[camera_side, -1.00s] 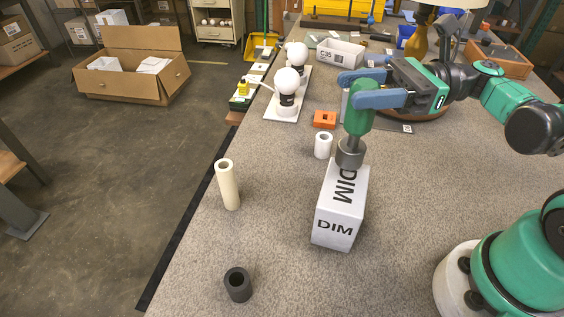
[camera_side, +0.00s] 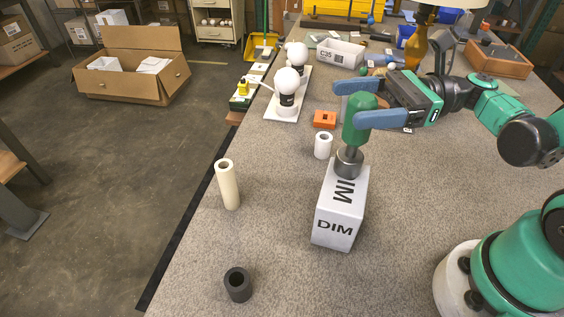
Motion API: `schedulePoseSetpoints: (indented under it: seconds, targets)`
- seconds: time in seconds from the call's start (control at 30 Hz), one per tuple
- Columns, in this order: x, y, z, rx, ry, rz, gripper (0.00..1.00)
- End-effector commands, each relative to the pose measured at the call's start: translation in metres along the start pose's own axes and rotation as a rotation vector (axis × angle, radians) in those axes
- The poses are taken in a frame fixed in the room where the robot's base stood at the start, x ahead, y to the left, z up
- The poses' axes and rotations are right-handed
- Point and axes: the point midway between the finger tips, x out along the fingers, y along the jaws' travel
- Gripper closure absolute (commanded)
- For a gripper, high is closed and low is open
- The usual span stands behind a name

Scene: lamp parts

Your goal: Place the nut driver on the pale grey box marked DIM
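The nut driver has a green handle (camera_side: 360,104) and a grey metal socket end (camera_side: 348,163). It stands about upright, socket down, at the far end of the top of the pale grey box (camera_side: 340,212) marked DIM, appearing to touch it. My gripper (camera_side: 354,100) is open, its two blue fingers spread on either side of the handle. The nearer finger hides part of the handle. Whether either finger still touches the handle, I cannot tell.
A white cylinder (camera_side: 323,146) and an orange block (camera_side: 324,119) stand close behind the box. A cream tube (camera_side: 228,186) and a dark ring (camera_side: 237,285) stand to the left near the table edge. White globe lamps (camera_side: 287,81) are farther back. The table front is clear.

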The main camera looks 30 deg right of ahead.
Motion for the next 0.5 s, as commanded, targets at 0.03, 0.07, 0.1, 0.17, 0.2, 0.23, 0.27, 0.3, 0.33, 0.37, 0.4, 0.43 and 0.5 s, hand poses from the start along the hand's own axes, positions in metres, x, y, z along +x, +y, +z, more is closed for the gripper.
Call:
schedulePoseSetpoints:
  seconds: [0.03,0.07,0.1,0.17,0.2,0.23,0.27,0.3,0.33,0.37,0.4,0.43,0.5]
  targets:
    - [0.0,0.0,0.0,0.0,0.0,0.0,0.23]
    - [0.0,0.0,0.001,0.0,0.0,0.0,0.23]
    - [0.0,0.0,0.002,0.0,0.0,0.0,0.23]
    - [0.0,0.0,0.004,0.0,0.0,0.0,0.23]
    - [-0.006,-0.001,0.003,0.0,0.0,-0.006,0.23]
    - [-0.01,-0.001,0.003,0.0,0.0,-0.006,0.23]
    - [-0.014,-0.002,0.003,0.0,0.0,-0.008,0.23]
    - [-0.021,-0.002,0.003,0.0,0.0,-0.008,0.23]
    - [-0.026,-0.001,0.003,0.0,0.0,-0.009,0.23]
    - [-0.031,-0.001,0.003,0.0,0.0,-0.009,0.23]
    - [-0.037,-0.002,0.003,0.0,0.0,-0.009,0.23]
    - [-0.042,-0.001,0.003,0.0,0.0,-0.008,0.23]
    - [-0.052,-0.001,0.003,0.0,0.0,-0.008,0.23]
